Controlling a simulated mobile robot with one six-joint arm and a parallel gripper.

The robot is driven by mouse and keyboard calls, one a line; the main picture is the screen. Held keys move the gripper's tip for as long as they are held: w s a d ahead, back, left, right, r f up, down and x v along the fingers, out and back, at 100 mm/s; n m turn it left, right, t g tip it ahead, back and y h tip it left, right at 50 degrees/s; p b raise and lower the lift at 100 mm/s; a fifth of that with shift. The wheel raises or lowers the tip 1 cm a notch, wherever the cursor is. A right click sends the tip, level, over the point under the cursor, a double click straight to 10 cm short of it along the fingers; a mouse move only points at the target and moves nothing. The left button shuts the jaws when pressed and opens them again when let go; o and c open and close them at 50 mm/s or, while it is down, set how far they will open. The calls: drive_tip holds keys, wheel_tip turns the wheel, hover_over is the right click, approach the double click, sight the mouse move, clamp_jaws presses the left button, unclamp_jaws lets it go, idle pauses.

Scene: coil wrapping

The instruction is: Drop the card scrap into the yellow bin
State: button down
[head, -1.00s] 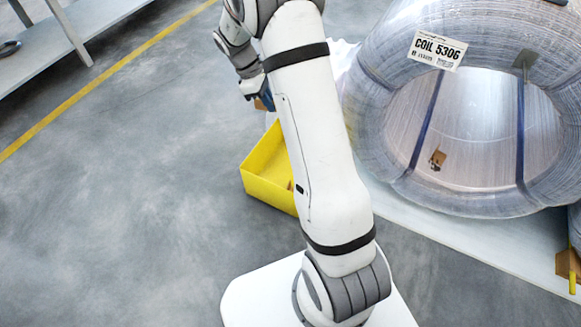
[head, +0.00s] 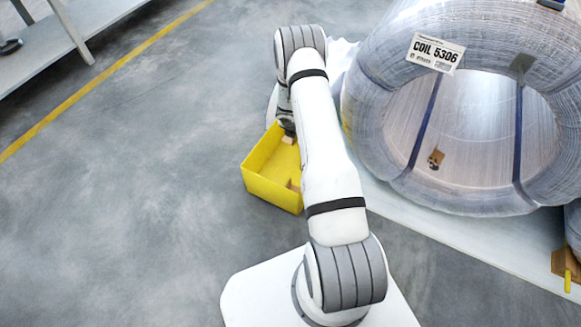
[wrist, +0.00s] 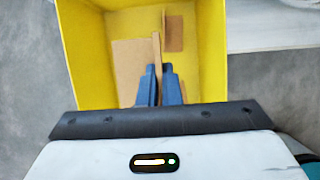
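The yellow bin (head: 270,190) stands on the floor left of the coil. Its yellow walls also frame the wrist view (wrist: 82,60). My gripper (wrist: 158,72) points down into the bin in the wrist view. Its two blue fingers are close together on a thin brown card scrap (wrist: 156,46), seen edge-on between them. How far the scrap is above the bin floor I cannot tell.
Other brown card pieces lie in the bin, a larger one (wrist: 130,62) and a smaller one (wrist: 173,33). A large wrapped coil (head: 375,120) stands close on the right, on a pale platform (head: 470,245). The floor (head: 120,200) on the left is clear.

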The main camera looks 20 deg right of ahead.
drive_tip(key=shift+s+f, duration=0.1)
drive_tip(key=shift+f, duration=0.6)
wheel_tip(320, 180, down, 5)
drive_tip(key=b, duration=0.4)
drive_tip(key=shift+f+b, duration=0.2)
drive_tip(key=shift+b, duration=0.15)
drive_tip(key=c, duration=1.5)
unclamp_jaws()
drive_tip(key=shift+c, duration=0.2)
drive_tip(key=shift+r, duration=0.1)
drive_tip(key=p+v, duration=0.2)
drive_tip(key=v, duration=0.5)
drive_tip(key=shift+s+a+r, duration=0.15)
drive_tip(key=shift+s+r, duration=0.05)
drive_tip(key=shift+r, duration=0.1)
